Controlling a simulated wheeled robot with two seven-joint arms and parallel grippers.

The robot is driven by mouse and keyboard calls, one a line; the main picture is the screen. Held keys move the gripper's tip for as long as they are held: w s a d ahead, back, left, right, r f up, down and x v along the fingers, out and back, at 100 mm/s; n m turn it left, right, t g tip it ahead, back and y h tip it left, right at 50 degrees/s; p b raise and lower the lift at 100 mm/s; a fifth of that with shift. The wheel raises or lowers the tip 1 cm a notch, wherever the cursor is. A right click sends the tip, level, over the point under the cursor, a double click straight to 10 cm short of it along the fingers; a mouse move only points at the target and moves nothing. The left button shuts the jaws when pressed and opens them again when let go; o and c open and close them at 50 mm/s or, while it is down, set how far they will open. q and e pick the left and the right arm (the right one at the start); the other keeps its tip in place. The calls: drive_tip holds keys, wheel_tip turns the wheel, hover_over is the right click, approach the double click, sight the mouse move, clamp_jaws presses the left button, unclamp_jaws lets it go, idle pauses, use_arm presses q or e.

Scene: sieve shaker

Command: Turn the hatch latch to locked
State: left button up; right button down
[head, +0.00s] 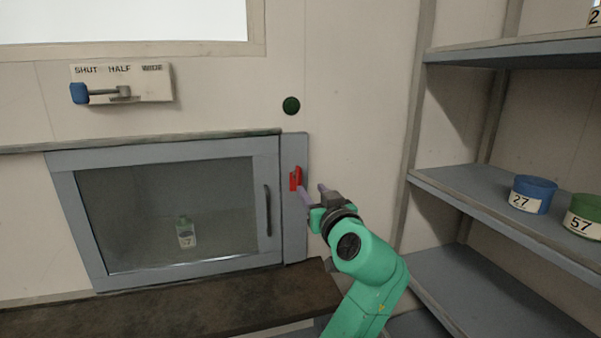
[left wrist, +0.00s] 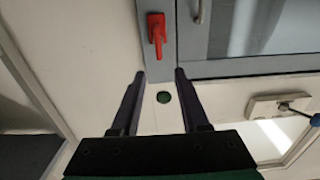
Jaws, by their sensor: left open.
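The red hatch latch (head: 296,178) is on the grey frame strip to the right of the hatch door (head: 262,165). Its handle stands roughly upright, toward the green round knob. The latch also shows in the left wrist view (left wrist: 156,35), with the handle directed down the picture. My left gripper (head: 312,190) is open and empty, just right of and slightly below the latch in the head view. In the left wrist view its fingertips (left wrist: 160,75) are spread, with the latch beyond them and no visible contact. The hatch door looks closed. My right gripper is not in view.
A green round knob (head: 291,105) is on the wall above the latch. A lever panel (head: 150,82) with a blue-ended handle is at upper left. A bottle (head: 185,232) stands behind the hatch glass. Shelves (head: 450,187) with blue and green jars stand at right.

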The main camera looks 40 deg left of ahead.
sight(300, 175)
use_arm(q)
drive_tip(key=p+x, duration=0.3)
drive_tip(key=x, duration=0.7)
drive_tip(key=shift+w+a, duration=0.1)
drive_tip(key=shift+w, duration=0.05)
drive_tip(key=shift+w+a+p, duration=0.15)
drive_tip(key=shift+a+p, duration=0.15)
drive_tip(key=shift+f, duration=0.15)
drive_tip(key=shift+c, duration=0.3)
clamp_jaws()
